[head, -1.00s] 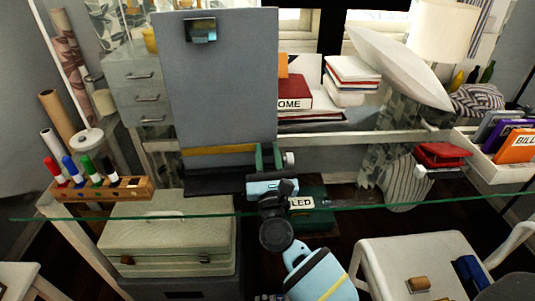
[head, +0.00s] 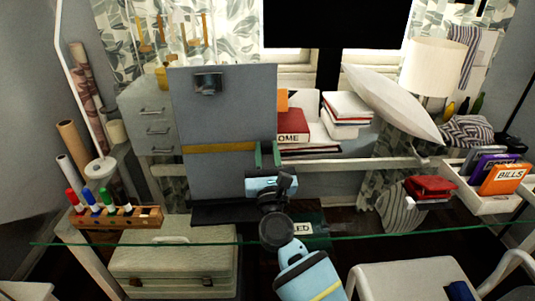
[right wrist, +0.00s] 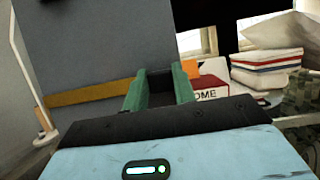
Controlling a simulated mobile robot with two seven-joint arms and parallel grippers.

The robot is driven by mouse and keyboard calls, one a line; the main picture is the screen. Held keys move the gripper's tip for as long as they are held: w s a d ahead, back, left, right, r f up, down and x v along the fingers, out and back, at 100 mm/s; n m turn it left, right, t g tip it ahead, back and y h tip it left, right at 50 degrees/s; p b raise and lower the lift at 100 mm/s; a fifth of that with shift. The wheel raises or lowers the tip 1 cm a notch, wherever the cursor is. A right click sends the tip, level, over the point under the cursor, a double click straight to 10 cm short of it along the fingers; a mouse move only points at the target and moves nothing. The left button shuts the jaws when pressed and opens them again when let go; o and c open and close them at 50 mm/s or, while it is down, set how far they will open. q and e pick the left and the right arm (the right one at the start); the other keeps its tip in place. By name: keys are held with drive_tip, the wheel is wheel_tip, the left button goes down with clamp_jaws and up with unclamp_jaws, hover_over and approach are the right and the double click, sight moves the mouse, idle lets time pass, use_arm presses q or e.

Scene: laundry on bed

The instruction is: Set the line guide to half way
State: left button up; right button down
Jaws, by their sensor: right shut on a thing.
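The line guide (head: 218,148) is a flat yellow-brown bar lying level across a grey upright board (head: 225,105). It sits a little below the middle of the board. In the right wrist view the guide (right wrist: 90,95) runs in from the left to my green fingers. My right gripper (head: 267,154) is at the guide's right end, by the board's right edge, and is shut on it. The fingers (right wrist: 160,88) hide the held end. A metal clip (head: 208,84) is at the board's top, and a dark ledge (head: 220,214) is at its foot. My left gripper is not in view.
A glass edge (head: 400,233) crosses in front. A marker rack (head: 115,218) stands left and a white tray (head: 490,204) with folders right. Books (head: 292,125) and a large white pillow-like shape (head: 390,100) are behind, right of the board.

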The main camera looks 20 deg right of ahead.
drive_tip(key=c, duration=1.1)
unclamp_jaws()
drive_tip(key=b+v, duration=0.1)
drive_tip(key=v, duration=0.7)
